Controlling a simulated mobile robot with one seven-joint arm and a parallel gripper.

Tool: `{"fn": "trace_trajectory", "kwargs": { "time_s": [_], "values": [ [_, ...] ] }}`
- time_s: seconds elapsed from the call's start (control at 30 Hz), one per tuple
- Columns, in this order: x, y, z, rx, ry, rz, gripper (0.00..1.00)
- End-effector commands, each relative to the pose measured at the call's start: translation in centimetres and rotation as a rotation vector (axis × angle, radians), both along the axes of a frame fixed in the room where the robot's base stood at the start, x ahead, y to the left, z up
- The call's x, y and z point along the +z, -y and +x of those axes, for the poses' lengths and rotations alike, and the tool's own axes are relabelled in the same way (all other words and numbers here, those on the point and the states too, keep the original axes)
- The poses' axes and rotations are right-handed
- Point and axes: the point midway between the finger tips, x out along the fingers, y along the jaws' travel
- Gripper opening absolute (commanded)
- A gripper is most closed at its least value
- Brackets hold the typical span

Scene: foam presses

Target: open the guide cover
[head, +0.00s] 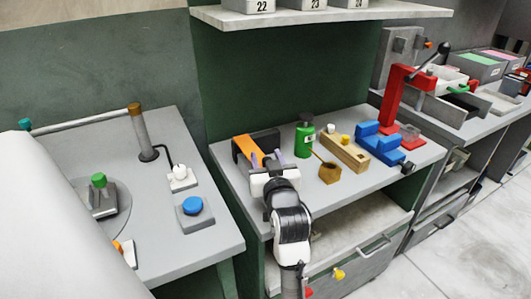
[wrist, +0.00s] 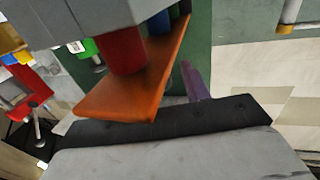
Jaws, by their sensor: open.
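An orange plate (head: 242,151), which I take for the guide cover, is on the dark device (head: 264,138) at the left of the middle bench. In the wrist view the orange plate (wrist: 135,92) is close and tilted, with a red cylinder (wrist: 123,50) and a blue one (wrist: 157,22) against it under a grey block (wrist: 90,14). My gripper (head: 268,159) is open, right in front of the device. I cannot tell whether the gripper touches the plate.
The left bench (head: 180,240) carries a blue button (head: 192,206).

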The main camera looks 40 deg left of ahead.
Motion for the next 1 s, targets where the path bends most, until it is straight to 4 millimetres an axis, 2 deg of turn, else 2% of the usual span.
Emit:
{"fn": "trace_trajectory", "kwargs": {
  "time_s": [0.2, 0.5, 0.87, 1.0],
  "values": [
    [0.0, -1.4, 1.1, 0.0, 0.0, 0.0, 0.46],
    [-0.1, -1.5, 1.2, 0.0, 0.001, 0.001, 0.46],
    [-0.1, -1.5, 1.2, 0.0, 0.001, 0.001, 0.0],
    [-0.1, -1.5, 1.2, 0.0, 0.001, 0.001, 0.0]
  ]
}}
